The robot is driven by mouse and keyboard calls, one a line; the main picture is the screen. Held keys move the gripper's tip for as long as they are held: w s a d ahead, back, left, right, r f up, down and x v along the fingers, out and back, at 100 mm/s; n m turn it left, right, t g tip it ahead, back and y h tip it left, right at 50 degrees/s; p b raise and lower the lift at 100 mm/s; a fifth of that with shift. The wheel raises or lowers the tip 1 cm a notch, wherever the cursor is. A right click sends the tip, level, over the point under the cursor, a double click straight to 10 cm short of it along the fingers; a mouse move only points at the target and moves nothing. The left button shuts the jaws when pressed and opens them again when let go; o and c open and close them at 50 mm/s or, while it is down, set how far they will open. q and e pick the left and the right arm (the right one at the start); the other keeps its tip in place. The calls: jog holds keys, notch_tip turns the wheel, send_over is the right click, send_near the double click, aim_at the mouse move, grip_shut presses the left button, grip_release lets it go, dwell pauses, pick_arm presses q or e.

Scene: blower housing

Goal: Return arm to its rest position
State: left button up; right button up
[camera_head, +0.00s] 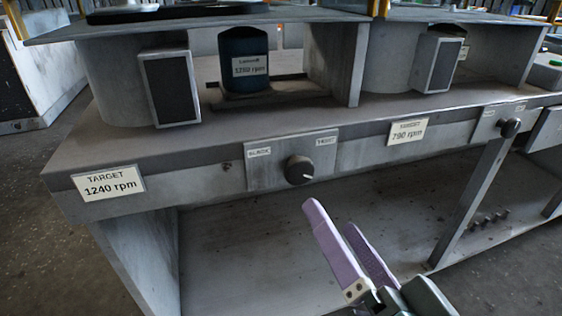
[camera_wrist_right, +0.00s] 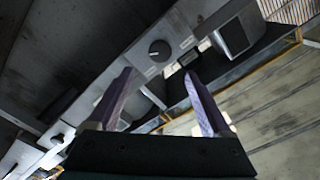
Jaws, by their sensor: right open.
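My right gripper (camera_head: 334,228) is in front of the housing bench, below and a little right of the black knob (camera_head: 299,170). Its two purple fingers are apart with nothing between them. In the right wrist view the open fingers of the right gripper (camera_wrist_right: 163,88) point towards the bench front, and the knob (camera_wrist_right: 159,50) shows beyond them, apart from the fingers. The knob's white mark points to the right in the head view. My left gripper is not in either view.
The grey bench (camera_head: 230,215) has an open lower bay behind the gripper. A second knob (camera_head: 509,127) is at the right. Signs read "TARGET 1240 rpm" (camera_head: 109,184) and "790 rpm" (camera_head: 407,132). A dark cylinder labelled 1250 rpm (camera_head: 243,60) stands in the housing. Floor at the lower left is clear.

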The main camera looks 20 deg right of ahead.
jog(key=s+a+r+n+g+y+p, duration=0.1)
jog(key=a+r+n+g+y+p, duration=0.15)
jog(key=r+n+p, duration=0.35)
jog(key=s+a+r+n+g+y+p, duration=0.1)
jog(key=s+r+g+p, duration=0.1)
jog(key=r+g+p, duration=0.4)
jog(key=s+d+r+n+g+h+p, duration=0.5)
jog(key=s+d+r+p, duration=0.4)
jog(key=s+r+p, duration=0.45)
notch_tip(320, 180, up, 33)
jog(key=w+m+y+p, duration=0.1)
jog(key=p, duration=3.5)
jog(key=shift+w+a+g, duration=0.15)
jog(key=shift+a+g, duration=0.2)
jog(key=shift+g, duration=0.1)
